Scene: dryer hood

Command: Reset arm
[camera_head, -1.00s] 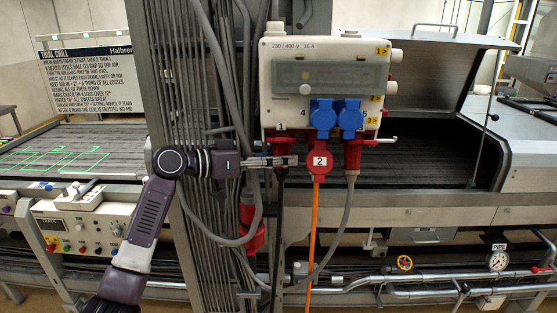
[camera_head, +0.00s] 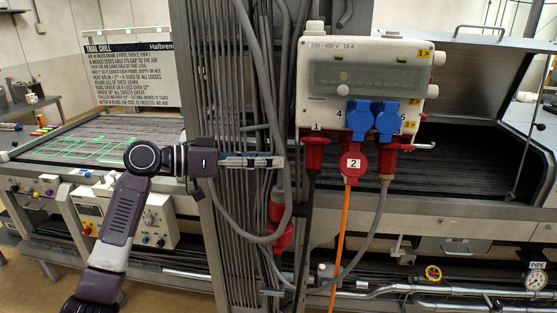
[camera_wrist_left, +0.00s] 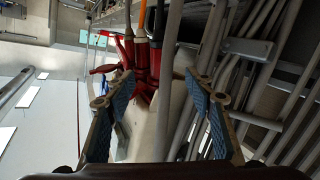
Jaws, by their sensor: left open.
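My left arm comes in from the lower left in the head view. Its gripper (camera_head: 281,162) points right, in front of the grey cable bundle and left of the socket box (camera_head: 367,76). In the left wrist view the two blue-padded fingers (camera_wrist_left: 157,104) are spread apart, with nothing held between them. Red plugs and cables show beyond the fingers there. My right gripper is not in view.
The socket box carries blue plugs (camera_head: 374,117) and a red plug marked 2 (camera_head: 353,164), with hanging cables. A metal column (camera_head: 222,225) with cables stands beside my gripper. A control box (camera_head: 122,217) is at left, and a pressure gauge (camera_head: 535,280) at lower right.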

